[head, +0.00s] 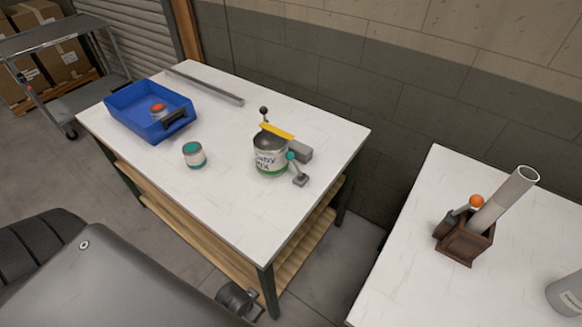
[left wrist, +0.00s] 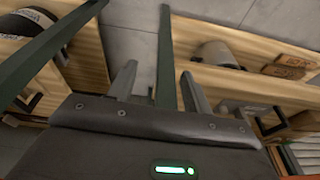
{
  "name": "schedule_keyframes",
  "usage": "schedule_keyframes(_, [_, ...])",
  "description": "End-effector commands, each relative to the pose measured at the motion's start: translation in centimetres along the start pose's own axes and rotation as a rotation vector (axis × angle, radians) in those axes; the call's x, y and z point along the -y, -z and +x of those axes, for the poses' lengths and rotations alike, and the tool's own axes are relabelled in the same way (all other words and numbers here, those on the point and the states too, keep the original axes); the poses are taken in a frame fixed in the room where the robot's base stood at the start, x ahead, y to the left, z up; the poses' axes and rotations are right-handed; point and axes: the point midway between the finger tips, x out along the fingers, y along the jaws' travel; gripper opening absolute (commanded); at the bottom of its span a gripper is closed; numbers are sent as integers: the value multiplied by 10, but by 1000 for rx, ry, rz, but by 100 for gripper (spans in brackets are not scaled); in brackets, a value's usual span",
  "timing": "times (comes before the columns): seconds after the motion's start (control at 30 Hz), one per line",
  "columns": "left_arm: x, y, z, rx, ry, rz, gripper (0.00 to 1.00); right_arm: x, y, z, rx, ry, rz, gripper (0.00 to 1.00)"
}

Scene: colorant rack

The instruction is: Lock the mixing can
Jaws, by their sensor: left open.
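The mixing can (head: 269,157) stands upright on the white table, with a label and a green band near its base. A yellow bar (head: 277,131) lies across its top, with a dark knob (head: 263,111) behind it. A grey block (head: 299,151) and a small lever-like part with a teal knob (head: 291,156) are close against its right side. My left gripper (left wrist: 160,88) is open and empty in the left wrist view, facing table legs and wooden shelves below table height, away from the can. My right gripper is not in view.
A blue bin (head: 125,122) holds a red-topped item (head: 157,110). A small teal-lidded tin (head: 194,154) and a metal rail (head: 205,83) are on the same table. A second table (head: 413,231) at right bears a brown holder (head: 465,243). The front of the white table is clear.

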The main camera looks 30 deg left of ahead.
Motion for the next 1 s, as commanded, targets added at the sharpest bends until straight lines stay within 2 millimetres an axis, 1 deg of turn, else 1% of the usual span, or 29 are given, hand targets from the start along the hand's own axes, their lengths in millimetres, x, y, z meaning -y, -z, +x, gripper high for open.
schedule_keyframes(0.03, [1,13,-27,-17,1,-1,50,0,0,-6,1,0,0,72])
schedule_keyframes(0.1, [2,24,-55,-26,3,-3,50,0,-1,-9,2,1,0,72])
schedule_keyframes(0.2, [4,36,-89,-41,6,-4,50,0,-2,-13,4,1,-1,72])
schedule_keyframes(0.37, [5,52,-138,-66,9,4,50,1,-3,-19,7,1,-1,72])
schedule_keyframes(0.43, [4,62,-160,-86,10,18,50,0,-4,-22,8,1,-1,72])
schedule_keyframes(0.47, [4,67,-169,-97,10,28,50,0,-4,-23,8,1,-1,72])
schedule_keyframes(0.5, [2,78,-183,-122,11,53,50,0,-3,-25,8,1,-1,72])
schedule_keyframes(0.53, [0,90,-192,-147,11,81,50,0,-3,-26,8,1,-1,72])
schedule_keyframes(0.6, [-7,115,-199,-198,12,154,50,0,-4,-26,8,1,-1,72])
schedule_keyframes(0.67, [-13,132,-200,-234,12,212,50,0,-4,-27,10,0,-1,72])
schedule_keyframes(0.87, [-33,193,-198,-354,17,416,50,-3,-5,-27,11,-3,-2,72])
schedule_keyframes(0.97, [-44,226,-195,-414,21,539,50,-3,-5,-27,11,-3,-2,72])
schedule_keyframes(1.0, [-49,240,-194,-439,23,596,50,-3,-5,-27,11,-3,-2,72])
